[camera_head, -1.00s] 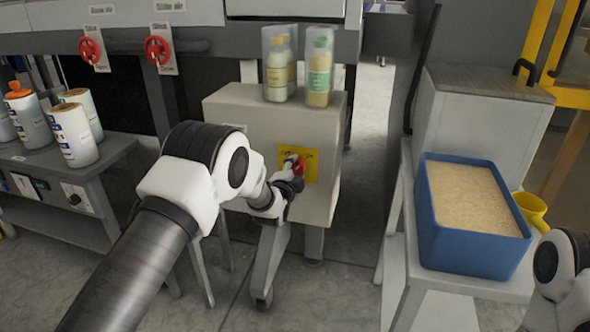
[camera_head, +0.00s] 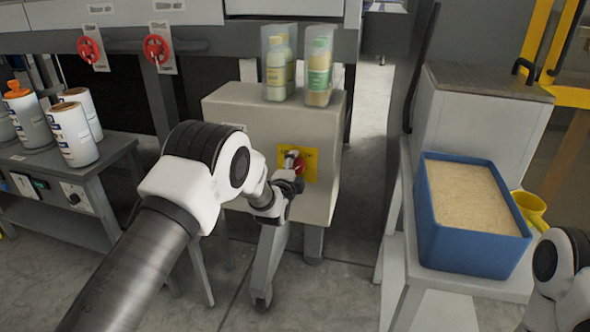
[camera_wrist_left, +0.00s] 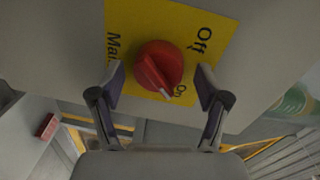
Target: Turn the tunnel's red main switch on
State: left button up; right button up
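The red main switch (camera_head: 299,166) is a round knob on a yellow plate (camera_head: 311,160) on the front of a grey cabinet. In the left wrist view the knob (camera_wrist_left: 158,66) has a pale pointer line aimed at the word "On"; "Off" stands farther up the plate. My left gripper (camera_head: 291,183) is at the switch. In the left wrist view its fingers (camera_wrist_left: 161,82) are open on either side of the knob, with a gap at each side. My right gripper is out of view.
Bottles in clear holders (camera_head: 300,62) stand on the cabinet (camera_head: 235,110). A blue bin (camera_head: 428,225) of pale grains stands at the right. White canisters (camera_head: 72,133) stand on a bench at the left, with a small green-lit panel (camera_head: 40,183) below. Red valve wheels (camera_head: 158,48) are behind.

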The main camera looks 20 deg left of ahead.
pick_arm(q)
jog(key=s, duration=1.2)
jog(key=shift+r, duration=0.4)
jog(key=shift+d, duration=0.1)
jog(key=s+a+f+n+g, duration=0.2)
jog(key=s+f+g, duration=0.2)
jog(key=s+f, duration=0.75)
jog(key=s+a+f+n+g, duration=0.15)
jog(key=s+f+g, duration=0.25)
jog(key=s+f, duration=0.7)
jog(key=s+f+n+g, duration=0.4)
jog(key=s+f, duration=0.4)
jog(key=s, duration=0.2)
jog(key=s+n+g, duration=0.5)
jog(key=s+n, duration=0.4)
jog(key=s, duration=0.3)
notch_tip(320, 180, up, 22)
jog(key=p, duration=2.1)
jog(key=shift+w+d, duration=0.2)
jog(key=shift+d, duration=0.15)
